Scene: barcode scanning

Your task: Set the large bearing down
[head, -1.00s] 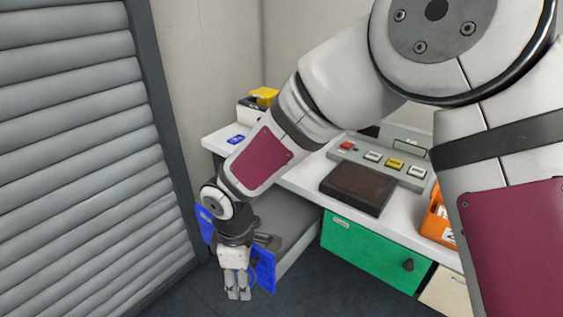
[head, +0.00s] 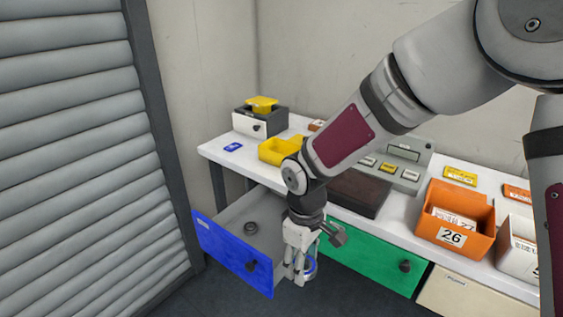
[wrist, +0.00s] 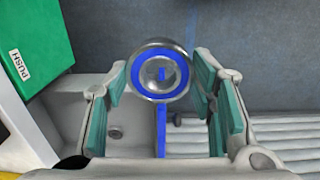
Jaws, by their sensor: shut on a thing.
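My gripper (head: 300,272) points down by the right front corner of the open blue-fronted drawer (head: 232,250). It is shut on the large bearing (wrist: 160,72), a shiny metal ring with a blue band, held between the fingertips in the wrist view. In the head view the bearing (head: 310,268) shows partly behind the fingers. In the wrist view the drawer's blue front edge (wrist: 161,130) runs below the bearing. The height between them is hard to tell.
A small dark ring (head: 250,227) lies inside the drawer. A closed green drawer (head: 365,262) is to the right. The worktop above holds a yellow bin (head: 277,152), a dark flat plate (head: 355,193) and an orange bin (head: 452,235). Grey shutter (head: 75,150) stands at left.

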